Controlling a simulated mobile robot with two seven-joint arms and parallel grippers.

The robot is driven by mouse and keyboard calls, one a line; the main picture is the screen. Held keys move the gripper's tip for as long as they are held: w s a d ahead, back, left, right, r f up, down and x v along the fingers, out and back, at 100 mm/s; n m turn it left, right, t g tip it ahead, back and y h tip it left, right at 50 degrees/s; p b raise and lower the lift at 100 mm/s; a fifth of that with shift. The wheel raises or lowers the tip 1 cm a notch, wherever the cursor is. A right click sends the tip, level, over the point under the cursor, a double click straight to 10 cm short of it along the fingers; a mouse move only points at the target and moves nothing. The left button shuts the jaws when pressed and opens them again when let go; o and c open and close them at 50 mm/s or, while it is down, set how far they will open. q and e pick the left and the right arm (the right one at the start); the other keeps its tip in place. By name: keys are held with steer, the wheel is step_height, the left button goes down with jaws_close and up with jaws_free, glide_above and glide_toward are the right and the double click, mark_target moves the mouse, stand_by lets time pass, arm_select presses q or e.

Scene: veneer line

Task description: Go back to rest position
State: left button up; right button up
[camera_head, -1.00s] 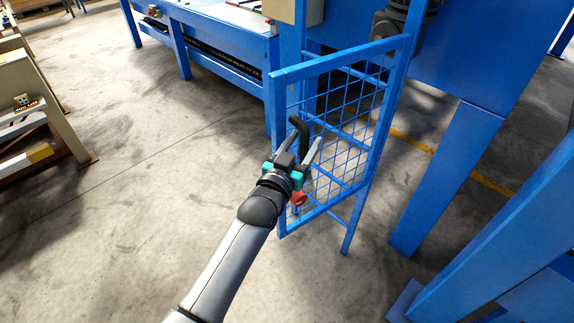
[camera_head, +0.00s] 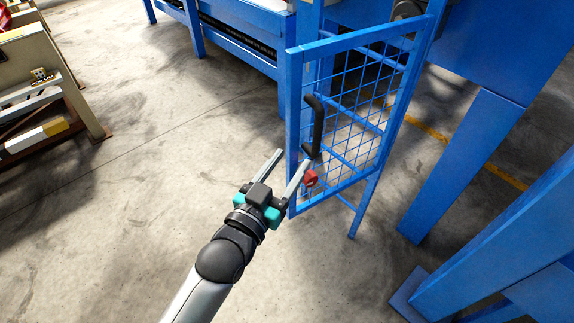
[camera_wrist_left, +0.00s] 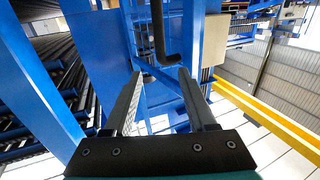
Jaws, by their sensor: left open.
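My left gripper (camera_head: 291,162) is open, with nothing between its two fingers. It stands just left of the blue mesh gate (camera_head: 292,105), near its black handle (camera_head: 315,125). A red knob (camera_head: 311,178) on the gate is close to the right finger. In the left wrist view the two fingers (camera_wrist_left: 158,100) are spread apart, and the black handle (camera_wrist_left: 158,35) shows beyond their tips, apart from them. My right gripper is in neither view.
A blue machine frame (camera_head: 235,48) stands behind the gate. Blue posts (camera_head: 465,165) rise at the right. A beige and brown rack (camera_head: 60,75) stands at the left. The concrete floor (camera_head: 130,190) left of my arm is clear.

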arm_select(q)
steer(key=shift+s+f, duration=0.1)
stand_by(0.5)
steer(key=s+a+f+g+y+b, duration=0.2)
steer(key=s+a+f+b, duration=0.1)
steer(key=f, duration=1.1)
steer(key=s+a+f+n+g+y+b, duration=0.1)
steer(key=s+a+f+g+b, duration=0.2)
steer(key=f, duration=1)
steer(key=s+a+f+g+y+b, duration=0.2)
steer(key=s+a+f+b, duration=0.15)
steer(key=f, duration=1.05)
steer(key=s+a+f+g+y+b, duration=0.1)
steer(key=s+a+f+g+b, duration=0.2)
steer(key=s+f, duration=0.8)
steer(key=s+a+f+n+g+y+b, duration=0.1)
steer(key=s+a+f+g+b, duration=0.3)
steer(key=s+f, duration=0.8)
steer(key=s+g, duration=0.1)
steer(key=s, duration=0.4)
steer(key=shift+s+a+f+n+y, duration=0.2)
steer(key=shift+s+a+n+y, duration=0.1)
steer(key=shift+s+a, duration=0.05)
